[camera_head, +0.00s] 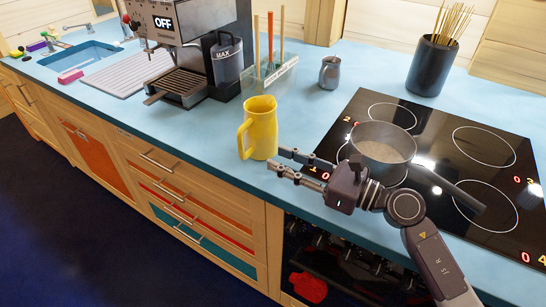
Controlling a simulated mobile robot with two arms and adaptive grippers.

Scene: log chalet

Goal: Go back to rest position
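My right gripper (283,162) is at the front edge of the blue counter (330,62), with its arm coming in from the lower right. Its two fingers are apart and point left, with nothing between them. A yellow pitcher (263,127) stands upright on the counter just beyond the fingertips, its handle toward the left. I cannot tell whether the fingers touch it. My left gripper is not in view.
A saucepan (382,146) sits on the black hob (443,120), its handle toward the lower right. A coffee machine (182,42), a clear utensil box (270,80), a metal jug (330,72) and a dark pot of sticks (431,66) stand behind. A sink (80,56) is far left.

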